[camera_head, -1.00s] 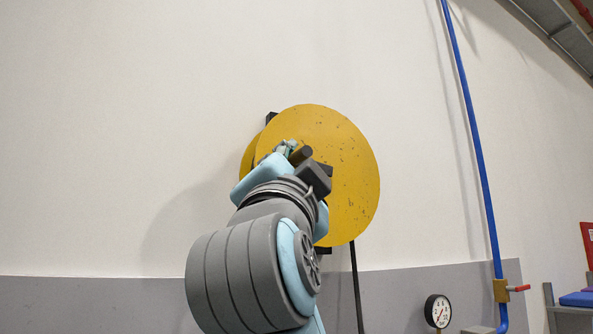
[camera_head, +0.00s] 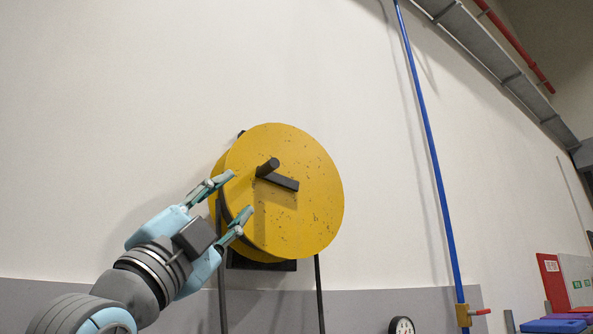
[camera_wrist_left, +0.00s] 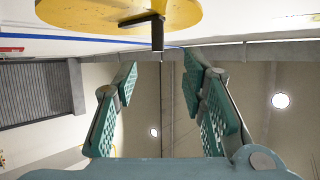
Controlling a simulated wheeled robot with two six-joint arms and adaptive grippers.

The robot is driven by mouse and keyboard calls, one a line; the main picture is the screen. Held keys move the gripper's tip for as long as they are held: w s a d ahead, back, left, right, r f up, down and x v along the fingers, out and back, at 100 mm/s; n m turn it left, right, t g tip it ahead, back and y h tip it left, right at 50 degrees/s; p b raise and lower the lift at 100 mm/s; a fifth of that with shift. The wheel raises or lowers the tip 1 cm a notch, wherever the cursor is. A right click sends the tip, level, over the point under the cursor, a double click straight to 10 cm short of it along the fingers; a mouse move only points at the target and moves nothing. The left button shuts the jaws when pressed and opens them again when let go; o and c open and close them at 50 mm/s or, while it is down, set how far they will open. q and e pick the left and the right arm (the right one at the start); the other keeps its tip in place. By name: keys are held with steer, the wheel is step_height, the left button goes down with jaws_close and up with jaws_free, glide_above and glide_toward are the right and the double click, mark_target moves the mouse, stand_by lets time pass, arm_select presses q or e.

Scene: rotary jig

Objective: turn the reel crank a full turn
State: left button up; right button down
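The yellow reel (camera_head: 310,215) is mounted on the wall in the middle of the head view. Its dark crank arm (camera_head: 284,182) lies across the reel's face, with a round dark handle (camera_head: 267,166) sticking out at its upper left end. My left gripper (camera_head: 243,193) is open in front of the reel's left side, its fingers apart and nothing between them. In the left wrist view the reel (camera_wrist_left: 90,14) is at the top, and the crank handle (camera_wrist_left: 157,36) points down toward the space between the open fingers (camera_wrist_left: 157,75), apart from them. My right gripper is not in view.
A blue pipe (camera_head: 432,165) runs down the wall to the right, with a brass valve and red lever (camera_head: 464,314) at its foot. A round gauge (camera_head: 401,326) sits at the bottom edge. Black hoses hang below the reel. The wall around the reel is clear.

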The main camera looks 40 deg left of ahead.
mark_target(266, 168)
arm_select(q)
steer(key=p+x, duration=0.6)
steer(key=x, duration=0.7)
steer(key=shift+w+r, duration=0.1)
steer(key=shift+w, duration=0.2)
steer(key=shift+w+r+p, duration=0.4)
steer(key=shift+a, duration=0.1)
steer(key=shift+s+f, duration=0.1)
steer(key=shift+c, duration=0.3)
